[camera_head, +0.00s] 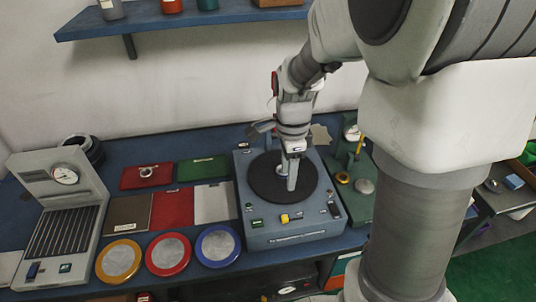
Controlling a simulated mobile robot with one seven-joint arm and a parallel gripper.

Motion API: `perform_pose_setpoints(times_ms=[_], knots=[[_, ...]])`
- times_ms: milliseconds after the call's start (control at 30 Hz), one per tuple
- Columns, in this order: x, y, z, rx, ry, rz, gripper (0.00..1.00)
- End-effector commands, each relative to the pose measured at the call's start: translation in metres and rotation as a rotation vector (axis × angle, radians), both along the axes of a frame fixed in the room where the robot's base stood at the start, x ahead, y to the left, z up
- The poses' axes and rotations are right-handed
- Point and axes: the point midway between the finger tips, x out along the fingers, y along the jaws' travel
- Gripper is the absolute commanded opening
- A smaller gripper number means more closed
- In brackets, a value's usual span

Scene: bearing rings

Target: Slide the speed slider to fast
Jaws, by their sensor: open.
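A grey-blue machine (300,236) with a dark round plate (258,187) stands on the blue bench. On its front panel is a yellow knob (285,218), with a green control (257,223) to its left and a small dark control (333,210) at the right end. The labels are too small to read, so I cannot tell for certain which control is the speed slider. My gripper (291,186) points down over the dark plate, behind the yellow knob in the picture. It is open, and nothing shows between its fingers. It hides part of the plate.
Left of the machine lie colored mats (172,208) and yellow, red and blue-rimmed discs (219,247). A grey device with a gauge (60,200) stands far left. A green board with fittings (361,200) is right of the machine. A shelf (180,25) hangs above.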

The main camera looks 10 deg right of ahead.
Motion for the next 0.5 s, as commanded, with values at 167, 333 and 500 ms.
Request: perform_pose_setpoints(times_ms=[167,333,500], knots=[[-0.001,0.000,-0.022,0.000,0.005,-0.003,0.53],[-0.002,0.000,-0.058,-0.001,0.007,-0.002,0.53],[-0.002,0.000,-0.095,0.000,0.007,-0.002,0.53]])
